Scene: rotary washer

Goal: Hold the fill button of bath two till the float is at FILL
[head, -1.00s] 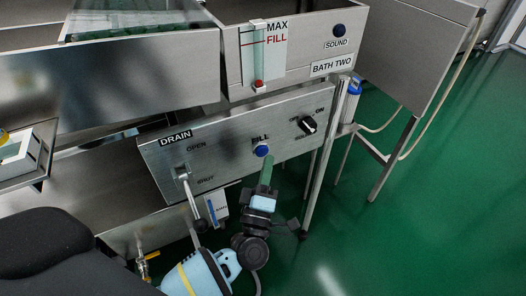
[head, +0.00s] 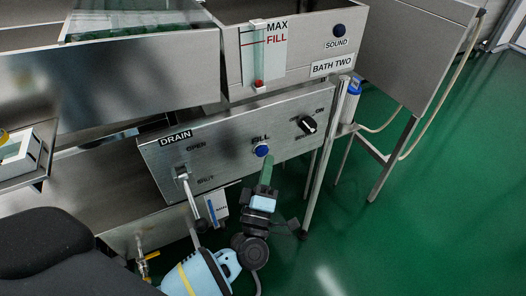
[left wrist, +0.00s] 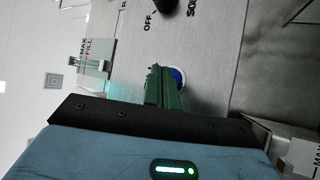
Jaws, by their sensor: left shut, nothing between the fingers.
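The blue fill button (head: 262,151) sits on the grey panel of bath two (head: 331,67), under the word FILL. My left gripper (head: 266,162) is shut and empty, its green fingertips at the button. In the left wrist view the fingers (left wrist: 160,87) partly cover the blue button (left wrist: 178,77); whether it is pressed in cannot be told. The sight gauge (head: 255,55) on the bath's front has MAX and FILL marks. Its red float (head: 258,83) is near the bottom, well below the FILL line. My right gripper is not in view.
The drain lever (head: 191,198) hangs left of the button, its handle down near SHUT. A black ON/OFF knob (head: 307,125) is right of it. The blue sound button (head: 339,30) is higher up. Green floor (head: 430,220) is clear at right.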

